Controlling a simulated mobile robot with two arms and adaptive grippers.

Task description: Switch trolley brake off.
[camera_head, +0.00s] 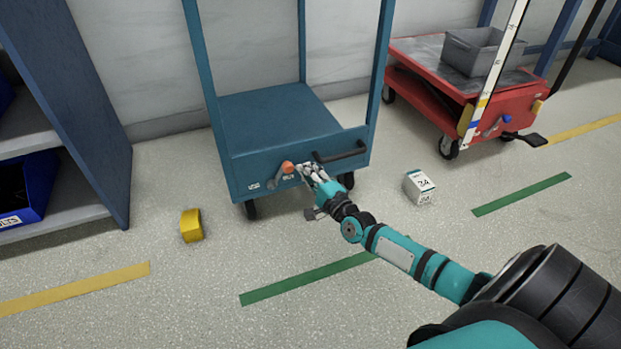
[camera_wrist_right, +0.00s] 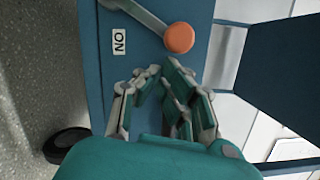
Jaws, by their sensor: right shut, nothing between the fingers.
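The blue trolley (camera_head: 285,112) stands at the centre of the head view. On its front face is a grey brake lever with an orange knob (camera_head: 287,167), tilted up and to the right. The knob also shows in the right wrist view (camera_wrist_right: 179,38), beside a white label reading "ON" (camera_wrist_right: 119,41). Another small label (camera_head: 253,186) sits left of the lever, too small to read. My right gripper (camera_head: 306,172) is shut and empty, just right of the knob. In the right wrist view its fingertips (camera_wrist_right: 157,70) are close below the knob; contact cannot be told. My left gripper is out of view.
A black handle (camera_head: 340,152) juts from the trolley front, right of the knob. A red trolley (camera_head: 425,70) with a grey bin (camera_head: 475,52) stands at the right. A yellow object (camera_head: 191,225) and a white box (camera_head: 418,187) lie on the floor. A blue shelf (camera_head: 75,100) is left.

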